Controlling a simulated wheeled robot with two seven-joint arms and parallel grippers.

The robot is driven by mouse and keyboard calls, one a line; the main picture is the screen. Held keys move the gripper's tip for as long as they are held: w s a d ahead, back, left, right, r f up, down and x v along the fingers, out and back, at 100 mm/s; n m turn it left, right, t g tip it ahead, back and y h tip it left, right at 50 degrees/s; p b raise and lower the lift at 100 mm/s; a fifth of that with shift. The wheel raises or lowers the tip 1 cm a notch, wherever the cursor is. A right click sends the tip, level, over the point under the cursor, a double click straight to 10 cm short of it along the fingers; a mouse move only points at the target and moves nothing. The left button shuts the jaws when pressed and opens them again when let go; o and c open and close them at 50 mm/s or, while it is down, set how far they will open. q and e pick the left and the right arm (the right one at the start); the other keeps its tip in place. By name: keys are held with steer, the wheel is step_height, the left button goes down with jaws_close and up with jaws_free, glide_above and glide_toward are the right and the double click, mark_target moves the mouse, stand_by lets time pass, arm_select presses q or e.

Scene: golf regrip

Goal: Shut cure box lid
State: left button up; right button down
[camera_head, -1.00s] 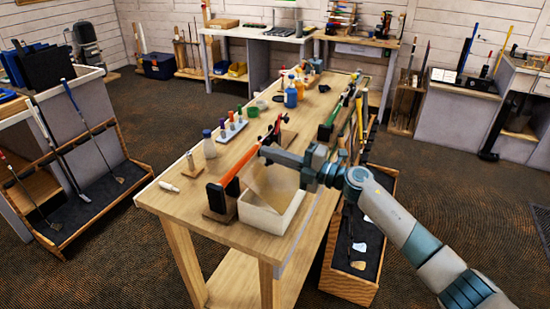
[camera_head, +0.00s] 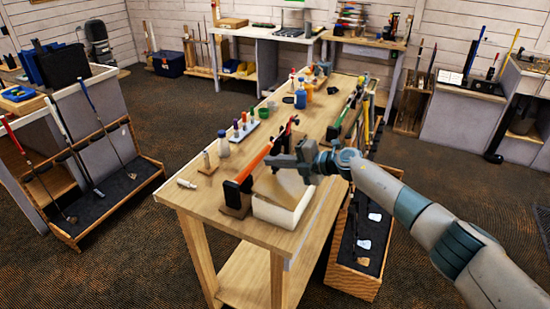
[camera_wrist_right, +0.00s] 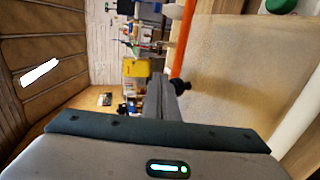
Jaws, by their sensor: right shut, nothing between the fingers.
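The cure box (camera_head: 275,213) is a white open-topped box at the near end of the workbench. Its tan, see-through lid (camera_head: 282,188) stands raised and tilted above it, partly hidden by my right arm. My right gripper (camera_head: 277,160) is above the lid, shut and empty. In the right wrist view the shut fingers (camera_wrist_right: 163,97) are beside a broad tan panel (camera_wrist_right: 235,80) that looks like the lid; I cannot tell whether they touch it. My left gripper is not in view.
An orange club shaft (camera_head: 254,163) runs close beside the box, held in a black-topped stand (camera_head: 235,198). Bottles and a rack of coloured tubes (camera_head: 240,130) stand farther back on the workbench (camera_head: 200,203). A floor club rack (camera_head: 350,262) stands to the right.

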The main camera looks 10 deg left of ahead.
steer(key=shift+a+f+h+p, duration=0.15)
steer(key=shift+f+h+p, duration=0.1)
steer(key=shift+h+p, duration=0.05)
stand_by(0.5)
steer(key=shift+w, duration=0.1)
